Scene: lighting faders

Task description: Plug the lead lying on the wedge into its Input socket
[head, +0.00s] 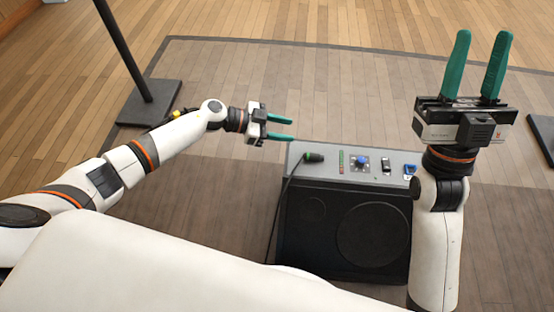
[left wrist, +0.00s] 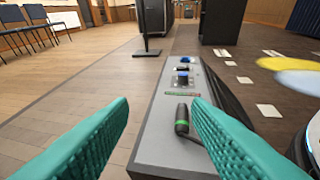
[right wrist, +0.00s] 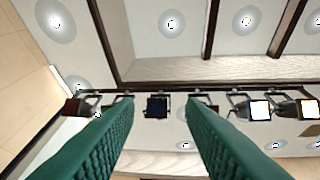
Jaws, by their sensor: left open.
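A wedge-shaped black speaker (head: 305,215) with a grey top panel (head: 325,172) stands on the floor. The lead's plug (head: 314,157), dark with a green band, lies on the panel's left part, its cable running down the front. In the left wrist view the plug (left wrist: 182,120) shows between and beyond the fingers, near the right one. A blue round part (head: 361,161) and a blue-framed socket (head: 410,169) sit further right; I cannot read any labels. My left gripper (head: 291,129) is open and empty, just behind the panel's left end. My right gripper (head: 477,70) is open, raised, pointing up.
A dark stand base (head: 150,103) with a pole is on the floor at the left, behind my left arm. Another dark base (head: 544,135) is at the right edge. The floor behind the wedge is clear.

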